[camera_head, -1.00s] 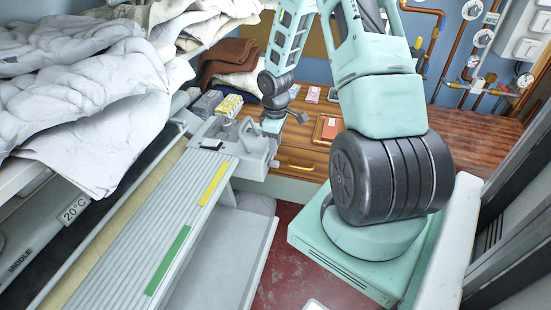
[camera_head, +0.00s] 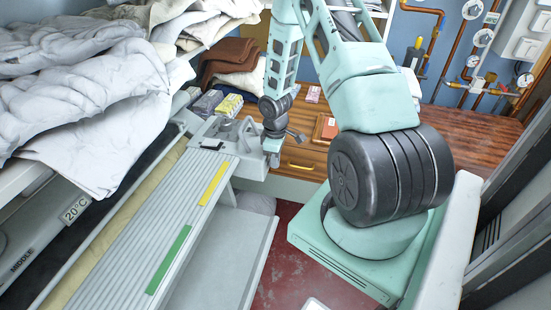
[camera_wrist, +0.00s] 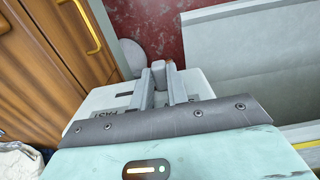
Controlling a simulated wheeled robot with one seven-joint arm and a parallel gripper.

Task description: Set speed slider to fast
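The ironer's light grey control housing (camera_head: 245,150) is at the far end of the slatted feed board in the head view. My gripper (camera_head: 272,155) is low against the right side of this housing. In the wrist view the panel (camera_wrist: 105,98) carries an upside-down "FAST" label (camera_wrist: 118,113), partly covered by my gripper. A small grey block (camera_wrist: 158,68), which looks like the slider's knob, shows between the tips of my gripper's two fingers (camera_wrist: 161,82). The fingers stand apart. Whether they touch the block is hard to tell.
A wooden drawer cabinet (camera_head: 300,160) with yellow handles stands just behind my gripper. White bedding (camera_head: 90,100) is piled at the left.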

